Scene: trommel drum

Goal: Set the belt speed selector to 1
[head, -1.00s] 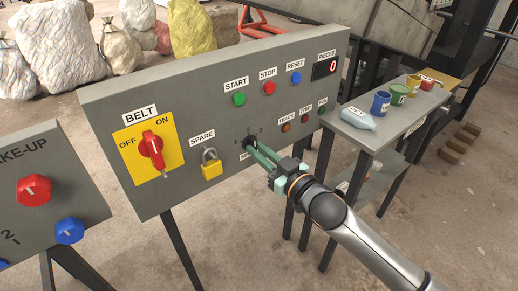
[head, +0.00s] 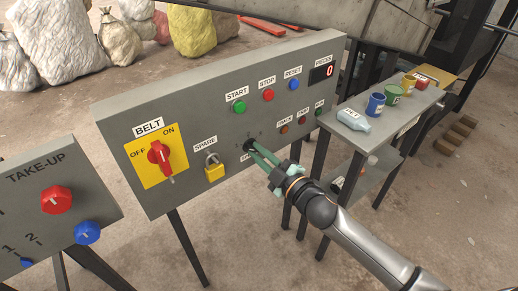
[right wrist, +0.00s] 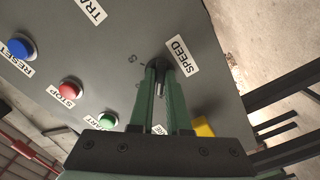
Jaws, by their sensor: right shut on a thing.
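The speed selector is a small black knob (right wrist: 157,68) on the grey control panel, beside the SPEED label (right wrist: 182,57) in the right wrist view. In the head view the knob (head: 248,145) is mostly covered by my fingertips, with small numerals around it. My right gripper (head: 256,153) is shut on the knob. Its green fingers (right wrist: 158,80) lie on either side of the knob in the right wrist view. Which numeral the knob points to cannot be told. My left gripper is not in view.
The panel also carries a red BELT switch (head: 159,153), a yellow padlock (head: 214,170) and START (head: 238,107), STOP (head: 268,95) and RESET (head: 294,84) buttons. A side table (head: 371,142) with a bottle and cups stands to the right. The take-up panel (head: 95,190) is at left.

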